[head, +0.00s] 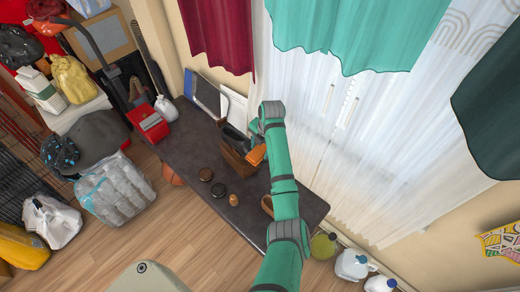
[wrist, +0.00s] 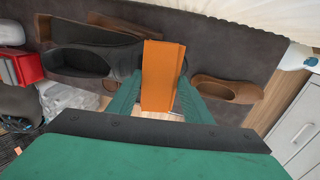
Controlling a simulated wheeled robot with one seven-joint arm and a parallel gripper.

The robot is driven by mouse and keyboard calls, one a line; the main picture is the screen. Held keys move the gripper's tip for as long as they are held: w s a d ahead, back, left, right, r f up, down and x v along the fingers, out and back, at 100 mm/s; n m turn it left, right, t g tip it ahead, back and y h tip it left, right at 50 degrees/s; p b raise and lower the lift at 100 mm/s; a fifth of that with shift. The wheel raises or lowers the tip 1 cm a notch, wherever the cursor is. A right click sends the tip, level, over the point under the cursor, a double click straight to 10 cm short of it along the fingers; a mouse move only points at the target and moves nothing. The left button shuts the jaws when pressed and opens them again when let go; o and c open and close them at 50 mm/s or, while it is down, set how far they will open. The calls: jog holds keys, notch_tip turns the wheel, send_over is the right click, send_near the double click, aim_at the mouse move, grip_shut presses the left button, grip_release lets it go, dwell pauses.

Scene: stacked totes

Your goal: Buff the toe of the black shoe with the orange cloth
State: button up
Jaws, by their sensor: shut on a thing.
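The black shoe (wrist: 82,62) lies on the dark bench, its opening to the left and its toe end to the right in the wrist view. In the head view the shoe (head: 233,138) is partly hidden behind my arm and a brown wooden box. My gripper (wrist: 162,78) is shut on the orange cloth (wrist: 162,62), which hangs between the fingers. The cloth overlaps the shoe's toe end in the wrist view and hides part of it. I cannot tell whether they touch. The cloth (head: 257,155) also shows beside my gripper in the head view.
The brown wooden box (head: 237,163) stands close to the black shoe. Two round tins (head: 206,174) and a small brown item (head: 234,200) lie in front of it. A brown shoe (wrist: 228,88) lies to the right. A red case (head: 150,122) stands at the bench's left end.

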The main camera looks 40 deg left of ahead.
jog(key=shift+d+r, duration=0.15)
jog(key=shift+r, duration=0.95)
jog(key=shift+d+r, duration=0.2)
jog(key=shift+r, duration=0.95)
jog(key=shift+d+r, duration=0.15)
jog(key=shift+r, duration=0.95)
jog(key=shift+s+a, duration=0.1)
jog(key=shift+f, duration=0.45)
jog(key=shift+n, duration=0.4)
jog(key=shift+w+a+f, duration=0.2)
jog(key=shift+f, duration=0.5)
jog(key=shift+w+a+f, duration=0.15)
jog(key=shift+w+f, duration=0.1)
jog(key=shift+f, duration=0.5)
jog(key=shift+w+a+f, duration=0.2)
jog(key=shift+f, duration=0.5)
jog(key=shift+w+f, duration=0.1)
jog(key=shift+f, duration=0.1)
jog(key=shift+w, duration=0.1)
